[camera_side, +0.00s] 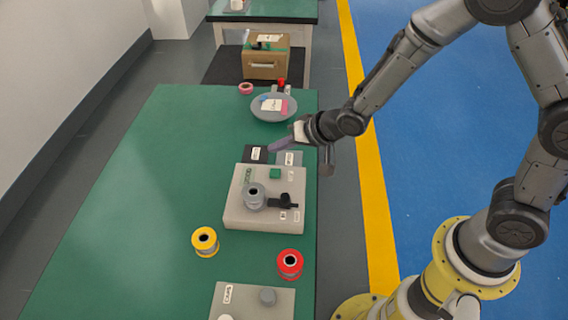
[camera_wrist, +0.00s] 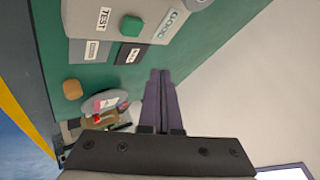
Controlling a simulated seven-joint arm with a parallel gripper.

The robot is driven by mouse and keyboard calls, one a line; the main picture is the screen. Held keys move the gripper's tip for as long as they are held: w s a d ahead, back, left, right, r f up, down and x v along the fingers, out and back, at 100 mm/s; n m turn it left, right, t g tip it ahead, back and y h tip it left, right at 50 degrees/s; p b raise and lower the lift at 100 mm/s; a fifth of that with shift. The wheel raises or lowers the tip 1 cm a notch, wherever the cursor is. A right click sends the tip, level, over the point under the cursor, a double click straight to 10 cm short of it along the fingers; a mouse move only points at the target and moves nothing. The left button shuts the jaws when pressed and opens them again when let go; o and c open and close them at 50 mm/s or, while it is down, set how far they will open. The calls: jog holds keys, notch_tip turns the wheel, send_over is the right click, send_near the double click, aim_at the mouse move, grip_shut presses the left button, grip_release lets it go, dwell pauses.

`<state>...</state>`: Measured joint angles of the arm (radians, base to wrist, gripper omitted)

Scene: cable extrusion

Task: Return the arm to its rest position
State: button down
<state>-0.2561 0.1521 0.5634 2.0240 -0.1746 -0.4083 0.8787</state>
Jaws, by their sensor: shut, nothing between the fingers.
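My gripper (camera_side: 272,149) is above the green table (camera_side: 130,200), near the far end of the grey test box. Its purple fingers also show in the wrist view (camera_wrist: 160,74), side by side, shut and empty. The grey box (camera_side: 236,216) carries a grey spool (camera_side: 254,196), a green button (camera_side: 275,173) and a black lever (camera_side: 287,201). In the wrist view the box (camera_wrist: 85,22) is at the top with its green button (camera_wrist: 131,26). My arm reaches in from the right.
Beyond my gripper is a grey round dish (camera_side: 262,117) with small items. A yellow spool (camera_side: 205,241) and a red spool (camera_side: 290,264) stand in front of the box. A second grey box (camera_side: 252,308) is at the near edge. The table's left side is clear.

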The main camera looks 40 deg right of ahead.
jog(key=w+d+r+t, duration=0.1)
jog(key=d+r+t, duration=0.25)
jog(key=r, duration=0.95)
jog(key=s+d+r+h, duration=0.2)
jog(key=s+d+r, duration=0.55)
jog(key=r, duration=0.25)
jog(key=s+d+f+n+g, duration=0.1)
jog(key=s+f+n+g, duration=0.1)
jog(key=s, duration=0.9)
jog(key=s+d+f+n+g+h, duration=0.1)
jog(key=s+f+n+g, duration=0.2)
jog(key=s, duration=0.8)
jog(key=shift+d+f+g, duration=0.15)
jog(key=shift+d+g, duration=0.05)
jog(key=shift+g, duration=0.55)
